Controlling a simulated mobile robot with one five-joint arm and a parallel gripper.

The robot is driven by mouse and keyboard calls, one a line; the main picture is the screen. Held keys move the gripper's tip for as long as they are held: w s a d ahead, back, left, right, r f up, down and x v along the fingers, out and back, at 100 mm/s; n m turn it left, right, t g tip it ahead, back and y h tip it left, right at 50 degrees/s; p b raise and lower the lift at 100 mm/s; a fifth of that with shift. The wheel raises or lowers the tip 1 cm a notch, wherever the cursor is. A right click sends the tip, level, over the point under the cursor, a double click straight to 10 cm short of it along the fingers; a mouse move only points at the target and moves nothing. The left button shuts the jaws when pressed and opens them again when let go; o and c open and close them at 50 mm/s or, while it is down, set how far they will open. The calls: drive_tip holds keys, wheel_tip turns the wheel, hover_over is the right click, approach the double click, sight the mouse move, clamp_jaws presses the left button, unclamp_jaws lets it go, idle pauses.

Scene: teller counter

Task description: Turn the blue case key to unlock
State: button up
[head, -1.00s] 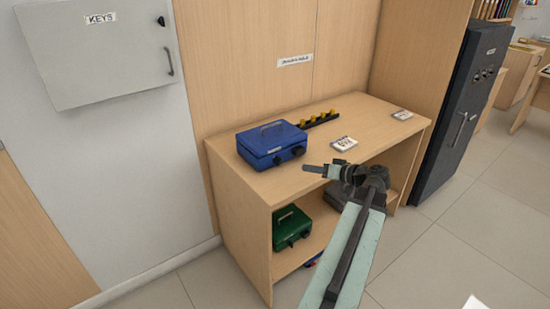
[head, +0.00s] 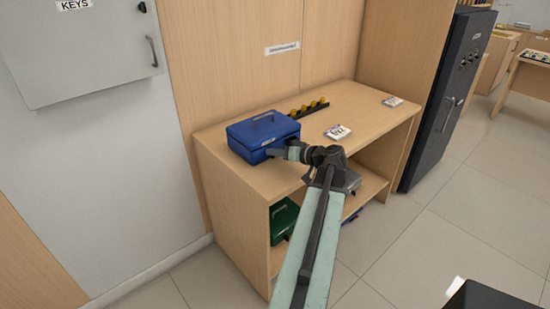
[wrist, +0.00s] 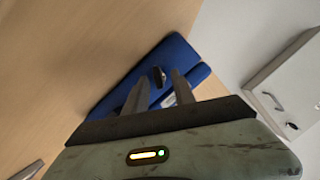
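The blue case (head: 258,132) sits shut on the top of the wooden counter, its carry handle on the lid. My gripper (head: 276,152) is at the case's front right side in the head view, where it hides the key. In the wrist view the blue case (wrist: 185,55) lies ahead, with its dark key (wrist: 158,75) on the near face. My gripper (wrist: 160,80) is open there, one finger on each side of the key. I cannot tell whether either finger touches it.
The wooden counter (head: 345,108) also bears a rack with yellow pieces (head: 307,107) and two white cards, one of them (head: 338,132) to the right of the case. A green case (head: 283,220) stands on the shelf below. A grey key cabinet (head: 90,50) hangs at left.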

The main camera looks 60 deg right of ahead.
drive_tip(key=shift+w+d+f, duration=0.1)
drive_tip(key=shift+w, duration=0.1)
clamp_jaws()
drive_tip(key=shift+s+a, duration=0.1)
drive_tip(key=shift+a, duration=0.45)
drive_tip(key=shift+d, duration=0.6)
drive_tip(key=m+b, duration=0.1)
drive_tip(key=m+t+y+b, duration=0.1)
drive_tip(key=m, duration=0.1)
drive_tip(key=shift+d+f+y+b, duration=0.2)
drive_tip(key=shift+f+y+b, duration=0.05)
drive_tip(key=shift+y+b, duration=0.1)
drive_tip(key=shift+m+t+b, duration=0.4)
drive_tip(key=shift+m+b, duration=0.1)
drive_tip(key=shift+m, duration=0.1)
drive_tip(key=shift+r, duration=0.1)
